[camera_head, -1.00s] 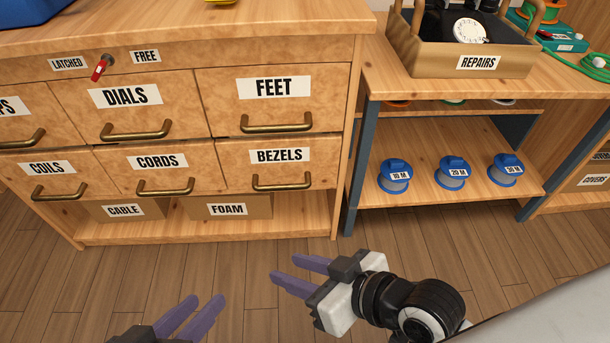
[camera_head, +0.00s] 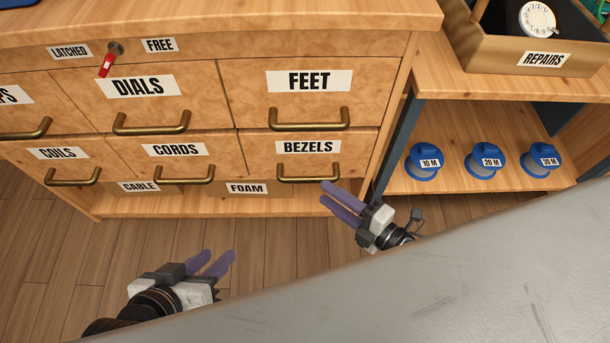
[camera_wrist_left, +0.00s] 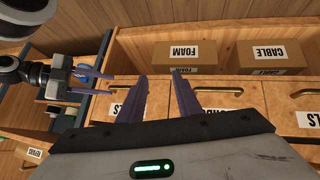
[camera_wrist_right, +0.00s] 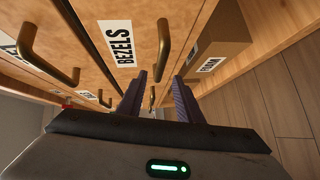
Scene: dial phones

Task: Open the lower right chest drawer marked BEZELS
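The BEZELS drawer (camera_head: 347,152) is the lower right drawer of the wooden chest and is closed. Its brass handle (camera_head: 310,173) runs along its lower part; the handle also shows in the right wrist view (camera_wrist_right: 163,50). My right gripper (camera_head: 325,195) is open and empty, just below and in front of this handle, its fingers pointing towards the chest. In the right wrist view the fingers (camera_wrist_right: 155,88) are apart and the handle is beyond their tips, not between them. My left gripper (camera_head: 218,258) is open and empty, low in front of the chest, away from the drawers.
A red lever (camera_head: 106,65) between the LATCHED and FREE labels hangs slightly towards LATCHED. The FEET drawer (camera_head: 365,85) above and CORDS drawer (camera_head: 215,160) beside are closed. FOAM (camera_head: 246,187) and CABLE boxes stand below. A shelf with blue spools (camera_head: 424,160) stands right.

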